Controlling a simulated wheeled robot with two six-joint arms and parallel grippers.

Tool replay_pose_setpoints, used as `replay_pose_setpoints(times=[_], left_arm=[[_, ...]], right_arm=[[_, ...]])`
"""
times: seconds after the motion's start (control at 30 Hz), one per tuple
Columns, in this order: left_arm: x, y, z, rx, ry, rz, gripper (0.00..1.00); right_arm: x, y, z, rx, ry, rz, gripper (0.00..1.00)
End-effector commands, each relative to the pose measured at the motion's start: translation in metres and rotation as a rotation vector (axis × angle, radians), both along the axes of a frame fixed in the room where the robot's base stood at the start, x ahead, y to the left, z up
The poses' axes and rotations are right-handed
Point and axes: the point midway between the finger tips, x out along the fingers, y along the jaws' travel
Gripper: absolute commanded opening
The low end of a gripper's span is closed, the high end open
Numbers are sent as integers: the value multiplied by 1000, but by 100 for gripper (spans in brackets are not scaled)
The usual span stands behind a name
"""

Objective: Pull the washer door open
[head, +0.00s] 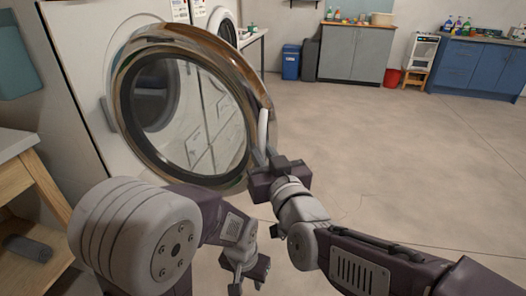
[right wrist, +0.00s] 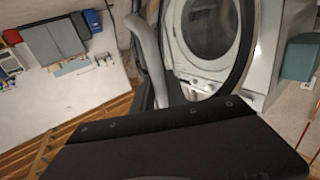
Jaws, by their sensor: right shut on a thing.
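The washer door (head: 190,112) is a round glass pane with a shiny bronze rim. It stands swung out from the white washer (head: 75,55), hinged on the left. Its pale curved handle (head: 263,128) is on the right edge of the rim. My right gripper (head: 268,160) is shut on the lower part of the handle. In the right wrist view the grey handle (right wrist: 149,58) rises between the jaws, and the washer's round opening shows behind. My left gripper (head: 249,275) hangs low in front of the door, apart from it, open and empty.
A wooden bench (head: 30,190) stands close at the left. A second white machine stands behind the door. Blue bin (head: 291,62), grey cabinet (head: 352,54), red bucket (head: 391,77) and blue cabinet (head: 478,66) line the far wall. The concrete floor (head: 400,150) at the right is clear.

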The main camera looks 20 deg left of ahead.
Motion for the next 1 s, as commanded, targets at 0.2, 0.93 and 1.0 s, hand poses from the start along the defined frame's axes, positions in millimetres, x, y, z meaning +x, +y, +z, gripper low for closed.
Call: replay_pose_setpoints(times=[0.2, 0.93, 1.0], left_arm=[[0, 0, 0, 0, 0, 0, 36], [0, 0, 2, 0, 0, 0, 36], [0, 0, 5, 0, 0, 0, 36]], right_arm=[[0, 1, 2, 4, -3, 1, 0], [-5, -2, 2, 3, -2, 1, 38], [-12, -8, 4, 4, -1, 2, 38]])
